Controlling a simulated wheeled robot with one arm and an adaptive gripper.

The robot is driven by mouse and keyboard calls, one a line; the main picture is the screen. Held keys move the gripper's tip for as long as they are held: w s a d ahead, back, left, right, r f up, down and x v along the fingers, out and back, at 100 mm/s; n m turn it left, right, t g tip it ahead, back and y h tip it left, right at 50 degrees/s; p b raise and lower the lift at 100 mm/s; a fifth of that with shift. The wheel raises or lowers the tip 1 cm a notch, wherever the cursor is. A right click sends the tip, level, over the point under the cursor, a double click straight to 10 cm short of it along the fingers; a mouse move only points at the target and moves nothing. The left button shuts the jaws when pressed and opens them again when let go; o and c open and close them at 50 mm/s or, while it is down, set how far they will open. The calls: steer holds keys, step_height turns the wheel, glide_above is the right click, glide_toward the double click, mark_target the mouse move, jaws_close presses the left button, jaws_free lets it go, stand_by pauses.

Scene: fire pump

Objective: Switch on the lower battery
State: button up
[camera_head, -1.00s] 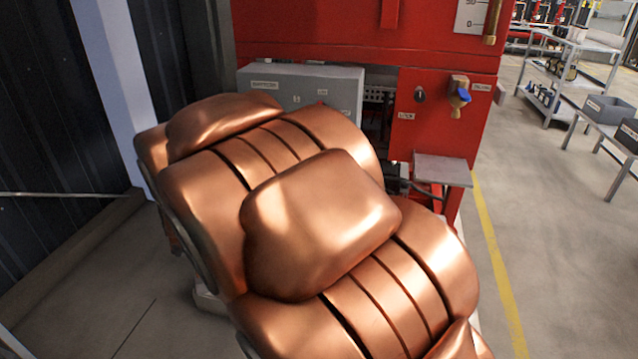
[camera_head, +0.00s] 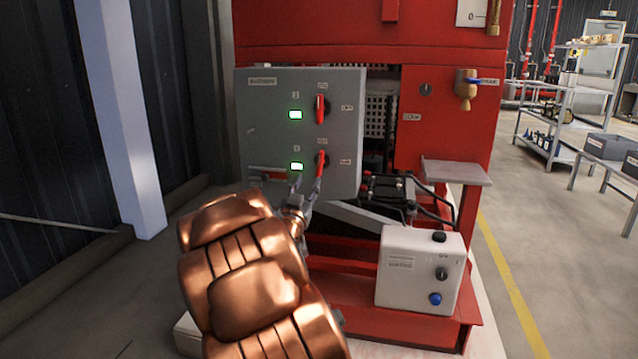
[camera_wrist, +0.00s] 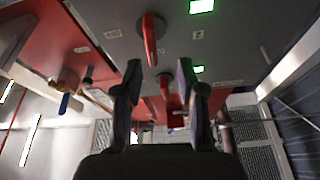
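The grey battery panel (camera_head: 270,140) faces me in the head view. It has an upper red switch handle (camera_head: 320,108) and a lower red switch handle (camera_head: 321,160), the lower one slightly tilted. An upper green light (camera_head: 295,115) and a lower green light (camera_head: 296,166) are both lit. My gripper (camera_head: 307,182) is just below and left of the lower handle, its fingers apart. The wrist view appears inverted; there the lower handle (camera_wrist: 150,38) shows just beyond the tips of my open gripper (camera_wrist: 158,66). I cannot tell whether a finger touches it.
A white control box (camera_head: 418,270) with a blue button stands at the lower right. A black battery (camera_head: 390,188) with cables and a grey shelf plate (camera_head: 455,172) are right of the panel. A brass valve (camera_head: 467,90) is on the red housing.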

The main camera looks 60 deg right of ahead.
mark_target(318, 166)
steer(key=shift+h, duration=0.4)
steer(key=x, duration=0.2)
steer(key=b+x, duration=0.1)
steer(key=x, duration=0.1)
steer(key=s+x, duration=0.1)
steer(key=x, duration=0.1)
steer(key=shift+d+b, duration=0.4)
steer(key=shift+x, duration=0.8)
jaws_close()
